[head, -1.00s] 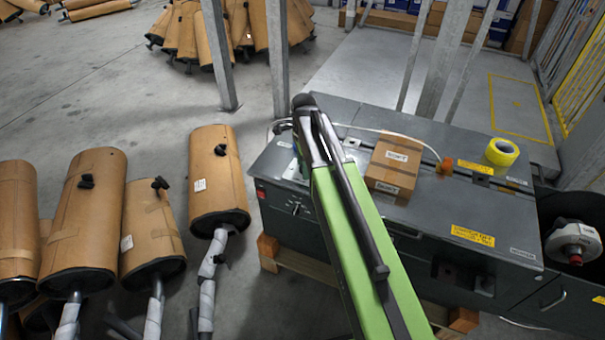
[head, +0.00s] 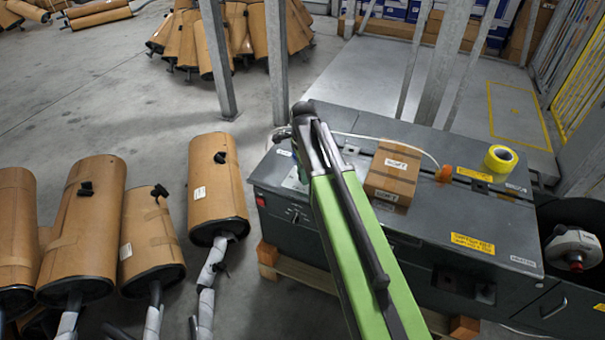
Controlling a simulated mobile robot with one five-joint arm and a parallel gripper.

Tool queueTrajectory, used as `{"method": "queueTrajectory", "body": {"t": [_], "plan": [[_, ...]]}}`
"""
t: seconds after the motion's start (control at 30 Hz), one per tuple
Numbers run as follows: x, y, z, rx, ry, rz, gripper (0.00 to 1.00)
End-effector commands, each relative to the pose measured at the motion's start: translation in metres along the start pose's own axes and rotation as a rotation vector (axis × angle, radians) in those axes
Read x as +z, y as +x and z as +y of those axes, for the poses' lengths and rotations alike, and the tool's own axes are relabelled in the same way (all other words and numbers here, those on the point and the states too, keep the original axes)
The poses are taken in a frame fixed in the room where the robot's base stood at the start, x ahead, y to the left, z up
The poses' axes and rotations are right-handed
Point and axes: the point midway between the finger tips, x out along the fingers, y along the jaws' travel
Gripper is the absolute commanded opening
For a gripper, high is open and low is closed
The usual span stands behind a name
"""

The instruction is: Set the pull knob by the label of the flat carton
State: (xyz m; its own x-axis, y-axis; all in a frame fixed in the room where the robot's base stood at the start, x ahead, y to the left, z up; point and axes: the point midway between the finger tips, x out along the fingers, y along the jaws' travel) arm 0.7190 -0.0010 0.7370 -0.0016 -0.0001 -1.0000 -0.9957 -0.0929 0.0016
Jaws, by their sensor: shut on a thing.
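The flat carton (head: 393,173) is a brown box with white labels on its top and front, lying on the dark grey machine top. The label on its top (head: 396,164) faces up. My green arm reaches up from the bottom and ends in a dark, rounded joint (head: 303,110) left of the carton. My gripper's jaws and anything in them are hidden by the arm. I cannot make out the pull knob for certain. A small orange piece (head: 445,173) sits right of the carton, where a pale cord ends.
A yellow tape roll (head: 501,158) and yellow warning labels are on the machine's right side. The machine top (head: 345,120) has free room behind the carton. Several wrapped mufflers (head: 216,185) stand at left. Metal posts (head: 217,60) rise behind.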

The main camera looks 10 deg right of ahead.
Motion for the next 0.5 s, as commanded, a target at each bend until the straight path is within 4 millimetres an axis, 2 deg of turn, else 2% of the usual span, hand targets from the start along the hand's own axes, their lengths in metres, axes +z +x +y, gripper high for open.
{"method": "queueTrajectory", "body": {"t": [0.17,0.5], "plan": [[0.0003,-0.0003,-0.0026,-0.007,-0.098,-0.001,0.0],[0.0002,-0.0003,-0.0027,-0.008,-0.405,0.001,0.0]]}}
